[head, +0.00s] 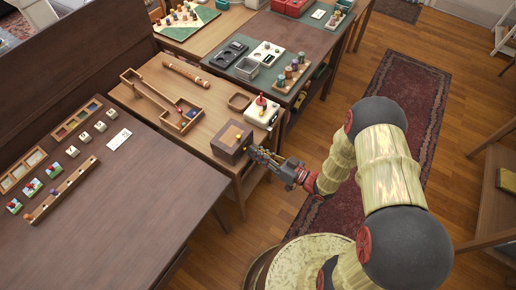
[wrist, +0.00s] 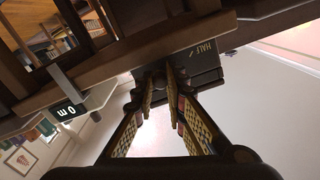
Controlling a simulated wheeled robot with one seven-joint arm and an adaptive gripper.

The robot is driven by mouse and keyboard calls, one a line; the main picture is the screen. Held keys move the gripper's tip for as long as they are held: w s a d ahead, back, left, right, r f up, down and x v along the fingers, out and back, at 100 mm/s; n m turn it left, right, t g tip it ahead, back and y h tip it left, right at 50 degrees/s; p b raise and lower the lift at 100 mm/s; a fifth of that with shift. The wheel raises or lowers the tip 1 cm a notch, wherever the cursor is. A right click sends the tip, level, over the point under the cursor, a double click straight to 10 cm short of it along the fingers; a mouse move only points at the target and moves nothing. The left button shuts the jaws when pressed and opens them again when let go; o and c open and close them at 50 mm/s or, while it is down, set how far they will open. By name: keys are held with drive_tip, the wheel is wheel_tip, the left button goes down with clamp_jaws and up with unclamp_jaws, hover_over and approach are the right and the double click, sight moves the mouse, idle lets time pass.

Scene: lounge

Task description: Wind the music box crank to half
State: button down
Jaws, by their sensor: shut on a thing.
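The music box (head: 232,141) is a small brown box at the front right corner of the light wood table, with a small yellow-orange piece on its top. In the wrist view its dark side (wrist: 203,62) carries the marking HALF. My gripper (head: 253,153) is at the box's right side; in the wrist view my gripper (wrist: 163,80) has its fingertips nearly together against that side. It is shut on the crank, which is mostly hidden between the fingertips, so its angle cannot be read.
A white box with a red knob (head: 262,111) stands just behind the music box. A wooden tray with small balls (head: 185,115) and a wooden flute-like rod (head: 186,73) lie further left. A darker table (head: 110,200) stands at left. Floor and a red rug (head: 407,95) lie at right.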

drive_tip(key=shift+s+f+m, duration=0.1)
drive_tip(key=shift+m, duration=0.3)
drive_tip(key=c, duration=1.8)
unclamp_jaws()
drive_tip(key=v, duration=1.2)
